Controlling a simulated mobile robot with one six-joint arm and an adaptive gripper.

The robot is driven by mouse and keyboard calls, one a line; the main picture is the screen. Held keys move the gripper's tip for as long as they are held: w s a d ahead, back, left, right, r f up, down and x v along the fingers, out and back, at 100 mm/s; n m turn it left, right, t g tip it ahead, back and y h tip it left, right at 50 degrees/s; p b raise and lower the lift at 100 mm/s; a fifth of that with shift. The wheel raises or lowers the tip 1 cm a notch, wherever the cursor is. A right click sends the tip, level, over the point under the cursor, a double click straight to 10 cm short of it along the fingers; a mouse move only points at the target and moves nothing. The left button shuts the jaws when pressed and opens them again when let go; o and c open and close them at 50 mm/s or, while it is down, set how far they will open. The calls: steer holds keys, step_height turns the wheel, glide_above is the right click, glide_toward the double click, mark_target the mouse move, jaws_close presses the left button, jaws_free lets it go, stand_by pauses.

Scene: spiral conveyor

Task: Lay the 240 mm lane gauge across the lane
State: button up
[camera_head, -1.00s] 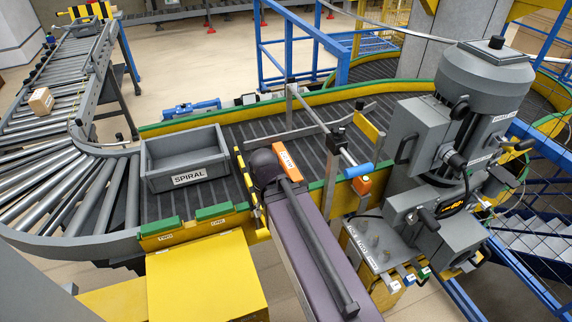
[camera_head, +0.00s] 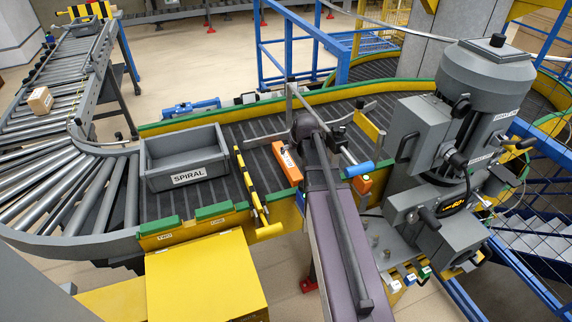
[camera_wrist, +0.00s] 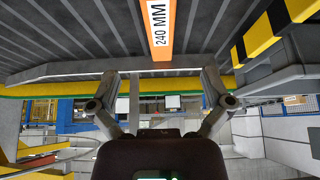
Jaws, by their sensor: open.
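The lane gauge is an orange bar (camera_head: 287,160) with a white label in the head view. In the wrist view the gauge (camera_wrist: 164,45) reads "240 MM" and lies over the dark slats, its end near the grey side rail (camera_wrist: 75,71). Its long side runs across the lane (camera_head: 222,204). How far it reaches is partly hidden by my arm in the head view. My gripper (camera_wrist: 160,80) is open, its fingers apart on either side of the gauge's line, with the gauge end just beyond them and nothing held between them.
A grey tote marked SPIRAL (camera_head: 188,178) sits on the lane to the left. A blue-tipped rod (camera_head: 359,169) and the large grey motor unit (camera_head: 480,90) are to the right. Rollers curve away on the left.

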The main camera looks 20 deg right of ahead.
mark_target(287, 159)
steer(key=shift+w+d, duration=0.1)
steer(key=shift+d, duration=0.1)
steer(key=b+x, duration=0.6)
steer(key=x, duration=0.1)
steer(key=shift+w+f+b, duration=0.2)
steer(key=shift+f+b, duration=0.1)
steer(key=shift+b, duration=0.1)
steer(key=shift+w+f+b, duration=0.25)
steer(key=shift+f+b, duration=0.1)
stand_by(0.4)
steer(key=shift+b+x, duration=2.25)
steer(key=shift+x, duration=0.35)
steer(key=shift+w+a+r, duration=0.1)
steer(key=shift+w+a, duration=0.05)
